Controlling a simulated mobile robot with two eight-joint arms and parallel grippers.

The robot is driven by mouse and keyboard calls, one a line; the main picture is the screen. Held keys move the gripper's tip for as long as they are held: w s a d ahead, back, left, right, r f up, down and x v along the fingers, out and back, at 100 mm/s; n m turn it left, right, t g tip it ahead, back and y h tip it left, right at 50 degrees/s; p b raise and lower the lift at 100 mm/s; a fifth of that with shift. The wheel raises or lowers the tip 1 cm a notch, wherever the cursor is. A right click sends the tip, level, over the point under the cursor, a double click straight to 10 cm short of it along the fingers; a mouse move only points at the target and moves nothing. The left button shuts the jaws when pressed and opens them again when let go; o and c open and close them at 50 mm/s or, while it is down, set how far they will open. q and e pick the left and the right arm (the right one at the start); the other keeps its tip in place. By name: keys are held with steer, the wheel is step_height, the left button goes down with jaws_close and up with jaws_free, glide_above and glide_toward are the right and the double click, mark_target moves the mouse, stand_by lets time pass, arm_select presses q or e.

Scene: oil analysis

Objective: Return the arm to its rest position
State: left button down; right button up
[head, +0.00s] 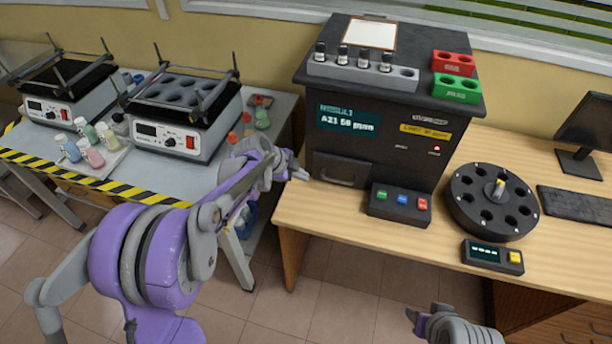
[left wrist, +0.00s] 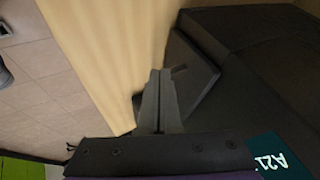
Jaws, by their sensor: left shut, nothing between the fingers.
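My left arm reaches in from the left in the head view, and its gripper (head: 299,173) is at the left front corner of the black analyzer (head: 378,115), close to its drawer (head: 338,171). In the left wrist view the fingers (left wrist: 158,100) are together with nothing between them, in front of the analyzer's dark side and the wooden desk edge (left wrist: 95,50). I cannot tell whether the gripper touches the analyzer. Part of my right arm (head: 455,326) shows at the bottom right; its fingers are too unclear to read.
The analyzer carries a rack of vials (head: 362,72), a red block (head: 453,63) and a green block (head: 457,88). A black carousel (head: 492,202) and a small display box (head: 492,256) stand to its right. The grey table (head: 275,112) with shakers and bottles is at the left. Floor shows between tables.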

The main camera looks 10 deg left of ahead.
arm_select(q)
steer(key=s+r+n+y+p, duration=0.1)
steer(key=s+r+n, duration=0.3)
steer(key=s, duration=0.5)
steer(key=s+r+n+y+p, duration=0.1)
steer(key=s+r+n, duration=0.35)
steer(key=s, duration=0.35)
steer(key=s+f+n+y, duration=0.2)
steer(key=s+n, duration=0.6)
steer(key=s, duration=0.6)
steer(key=shift+s+a+n+y, duration=0.15)
steer(key=shift+a+n+y, duration=0.05)
steer(key=shift+n+y, duration=0.2)
arm_select(e)
steer(key=r, duration=0.1)
steer(key=w+r, duration=0.1)
steer(key=r, duration=0.1)
steer(key=shift+w+d, duration=0.2)
arm_select(q)
steer(key=shift+f, duration=0.1)
arm_select(e)
steer(key=shift+c, duration=0.2)
